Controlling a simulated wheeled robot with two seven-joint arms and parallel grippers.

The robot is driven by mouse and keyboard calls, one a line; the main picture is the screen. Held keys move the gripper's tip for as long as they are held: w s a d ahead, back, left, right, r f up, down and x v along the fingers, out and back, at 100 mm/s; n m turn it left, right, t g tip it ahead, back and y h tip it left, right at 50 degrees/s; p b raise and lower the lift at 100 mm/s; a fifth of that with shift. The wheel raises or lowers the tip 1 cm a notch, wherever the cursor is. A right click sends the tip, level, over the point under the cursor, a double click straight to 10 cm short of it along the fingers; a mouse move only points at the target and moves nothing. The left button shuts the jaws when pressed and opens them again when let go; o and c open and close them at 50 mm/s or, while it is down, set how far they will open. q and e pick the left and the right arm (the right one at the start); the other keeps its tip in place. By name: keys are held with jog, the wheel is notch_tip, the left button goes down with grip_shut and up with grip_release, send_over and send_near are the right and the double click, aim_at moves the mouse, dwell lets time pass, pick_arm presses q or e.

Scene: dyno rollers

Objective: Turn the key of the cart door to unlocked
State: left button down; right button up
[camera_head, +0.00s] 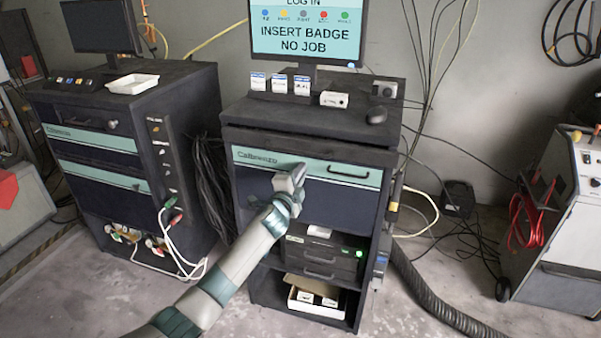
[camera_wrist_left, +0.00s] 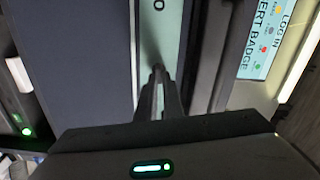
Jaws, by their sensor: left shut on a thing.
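The cart door (camera_head: 328,209) is a dark blue panel under a teal strip with lettering and a dark handle (camera_head: 347,171), on the front of the middle cart. It looks closed. My left gripper (camera_head: 299,172) is at the teal strip, left of the handle. In the left wrist view its fingers (camera_wrist_left: 158,88) are close together and reach the teal strip (camera_wrist_left: 172,30), shut on the key. The key is hidden by the fingers, so I cannot tell which way it is turned. My right gripper is not in view.
A monitor (camera_head: 306,30) and small boxes stand on the cart top. A lower shelf holds a dark unit (camera_head: 322,262) with a green light, above an open carton (camera_head: 316,309). A second cart (camera_head: 100,140) stands left; cables hang between the carts.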

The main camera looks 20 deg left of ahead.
pick_arm(q)
jog(key=shift+f+m, duration=0.15)
jog(key=shift+m, duration=0.95)
jog(key=c, duration=1.9)
grip_release()
jog(key=shift+s, duration=0.15)
